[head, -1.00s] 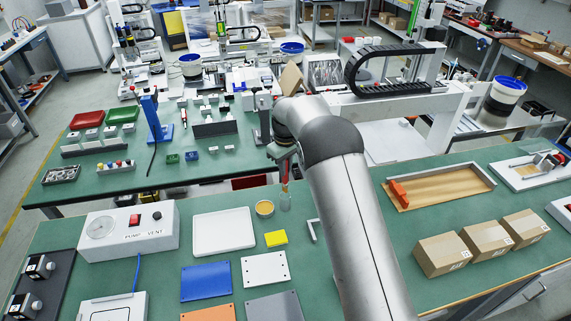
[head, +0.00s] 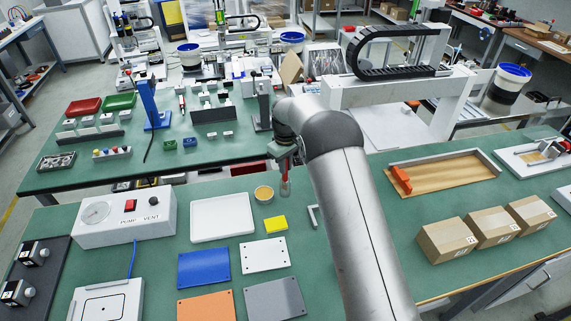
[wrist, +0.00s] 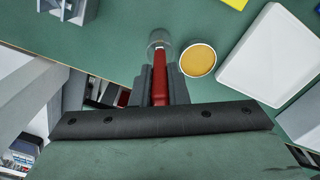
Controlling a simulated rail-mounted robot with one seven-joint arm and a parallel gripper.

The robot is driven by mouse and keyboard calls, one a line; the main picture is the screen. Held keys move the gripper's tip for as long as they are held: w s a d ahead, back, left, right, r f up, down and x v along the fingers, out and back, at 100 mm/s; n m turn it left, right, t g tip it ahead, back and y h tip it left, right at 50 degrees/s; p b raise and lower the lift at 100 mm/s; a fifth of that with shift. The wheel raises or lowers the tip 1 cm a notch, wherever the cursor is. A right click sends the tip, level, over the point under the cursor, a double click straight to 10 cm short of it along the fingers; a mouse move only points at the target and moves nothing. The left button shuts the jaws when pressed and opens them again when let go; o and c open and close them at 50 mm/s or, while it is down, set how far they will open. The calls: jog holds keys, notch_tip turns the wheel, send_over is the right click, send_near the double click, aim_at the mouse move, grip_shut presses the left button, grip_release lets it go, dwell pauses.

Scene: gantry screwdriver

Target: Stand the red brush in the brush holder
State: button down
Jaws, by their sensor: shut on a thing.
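My gripper (wrist: 160,88) is shut on the red brush (wrist: 160,78), with one dark finger on each side of its handle. The brush points down towards the table. In the wrist view its far end overlaps the clear glass brush holder (wrist: 157,40). In the head view the gripper (head: 284,158) and brush are right above the holder (head: 285,189), which stands on the green table. The brush's lower end lines up with the holder, but I cannot tell how deep inside it is.
A small round dish with orange-yellow contents (head: 264,193) stands close beside the holder. A white tray (head: 222,219) and a yellow block (head: 276,225) are near. A grey angle bracket (head: 313,217) lies to the right. The table's back edge is just behind the holder.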

jog(key=c, duration=1.3)
grip_release()
jog(key=shift+c, duration=0.2)
jog(key=shift+r, duration=0.15)
notch_tip(320, 180, up, 17)
jog(key=b, duration=0.2)
jog(key=s+d+r+m, duration=0.2)
jog(key=s+d+r, duration=0.2)
jog(key=s+d, duration=0.3)
jog(key=s+d+f+m, duration=0.2)
jog(key=s+d, duration=0.2)
jog(key=s, duration=0.7)
jog(key=s+d+f+m, duration=0.2)
jog(key=s+d+f, duration=0.1)
jog(key=s, duration=0.9)
jog(key=s+d+f+m, duration=0.2)
jog(key=s+d, duration=0.3)
jog(key=s, duration=0.6)
jog(key=shift+s+f+m+t, duration=0.2)
jog(key=shift+f+m+t, duration=0.1)
jog(key=shift+f+m, duration=0.15)
